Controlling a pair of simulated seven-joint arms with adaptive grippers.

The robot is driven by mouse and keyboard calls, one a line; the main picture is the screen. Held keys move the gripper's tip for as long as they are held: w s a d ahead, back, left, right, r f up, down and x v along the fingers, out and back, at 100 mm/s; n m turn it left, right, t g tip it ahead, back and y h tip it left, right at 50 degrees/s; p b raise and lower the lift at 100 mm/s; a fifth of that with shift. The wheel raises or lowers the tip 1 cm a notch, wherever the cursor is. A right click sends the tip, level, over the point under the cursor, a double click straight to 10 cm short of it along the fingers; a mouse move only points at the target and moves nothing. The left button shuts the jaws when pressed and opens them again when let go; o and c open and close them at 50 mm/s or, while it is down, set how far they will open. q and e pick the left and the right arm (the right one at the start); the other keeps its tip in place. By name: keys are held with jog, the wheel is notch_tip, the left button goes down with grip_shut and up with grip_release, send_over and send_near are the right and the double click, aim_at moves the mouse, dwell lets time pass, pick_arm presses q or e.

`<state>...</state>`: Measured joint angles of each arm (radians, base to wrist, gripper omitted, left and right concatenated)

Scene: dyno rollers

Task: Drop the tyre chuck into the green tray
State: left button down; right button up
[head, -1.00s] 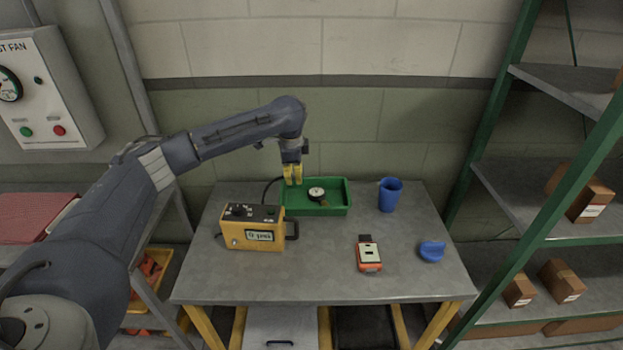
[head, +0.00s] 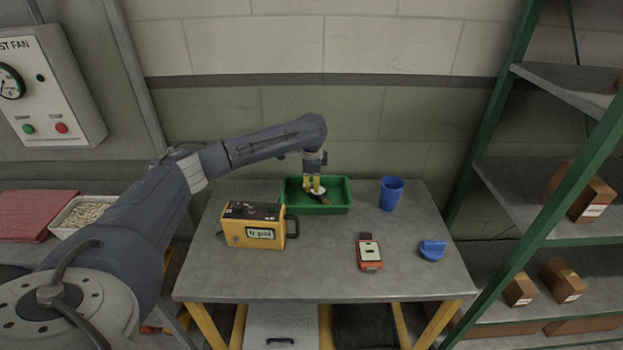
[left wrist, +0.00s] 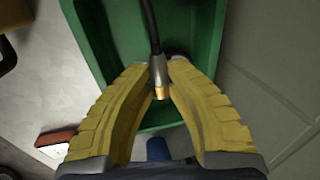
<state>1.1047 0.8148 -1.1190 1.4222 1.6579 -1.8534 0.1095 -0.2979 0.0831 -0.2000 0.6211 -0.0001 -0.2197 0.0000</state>
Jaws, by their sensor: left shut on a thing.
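The tyre chuck (left wrist: 158,75) is a short metal cylinder with a brass-coloured tip and a black hose (left wrist: 150,25) at its other end. My left gripper (head: 314,186) is shut on it, with the yellow fingers on either side in the left wrist view. The gripper and chuck are over the green tray (head: 315,210), which also shows behind them in the left wrist view (left wrist: 205,35). I cannot tell whether the chuck touches the tray floor. In the head view the chuck cannot be made out. My right gripper is out of view.
A yellow box with a display (head: 255,226) stands left of the tray, a blue cup (head: 391,193) right. An orange device (head: 369,253) and blue object (head: 432,250) lie in front.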

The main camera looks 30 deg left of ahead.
pick_arm(q)
jog(key=shift+f, duration=0.6)
jog(key=c, duration=1.3)
grip_release()
jog(key=shift+s+d+r, duration=0.2)
jog(key=shift+s+r, duration=0.15)
jog(key=shift+r, duration=1.6)
jog(key=shift+s+d+r, duration=0.25)
jog(key=shift+s+r, duration=0.05)
jog(key=shift+r, duration=1.7)
jog(key=shift+s+d+r, duration=0.2)
jog(key=shift+s+r, duration=0.15)
jog(key=shift+r, duration=1.6)
jog(key=shift+w, duration=0.1)
